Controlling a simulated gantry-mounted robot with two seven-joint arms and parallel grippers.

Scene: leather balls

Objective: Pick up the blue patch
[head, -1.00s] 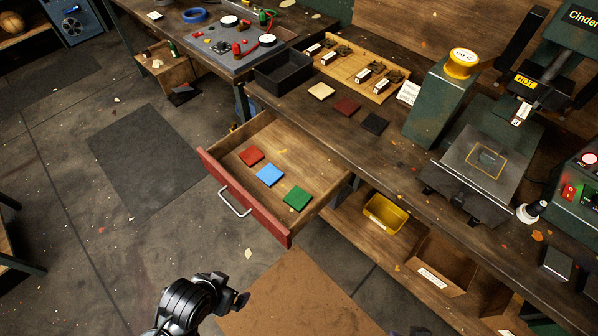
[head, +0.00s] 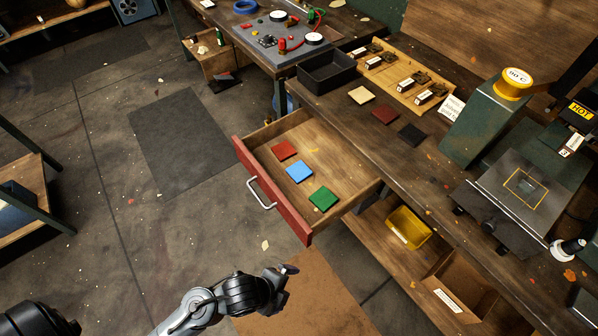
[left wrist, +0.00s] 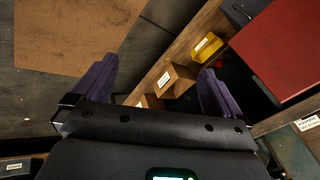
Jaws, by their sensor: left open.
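The blue patch (head: 299,171) lies flat in the open drawer (head: 345,197), between a red patch (head: 285,150) and a green patch (head: 323,199). The drawer has a red front with a metal handle. My left gripper (head: 284,275) is below the drawer front in the head view, apart from the patches. In the left wrist view its two purple fingers (left wrist: 158,88) are spread wide with nothing between them. The blue patch does not show in the left wrist view. My right gripper is not in view.
Cream (head: 361,95), dark red (head: 385,115) and black (head: 412,135) patches lie on the workbench beside a black tray (head: 327,72). A heat press (head: 515,200) stands at the right. A yellow bin (head: 408,228) sits on the shelf below. The drawer is open above.

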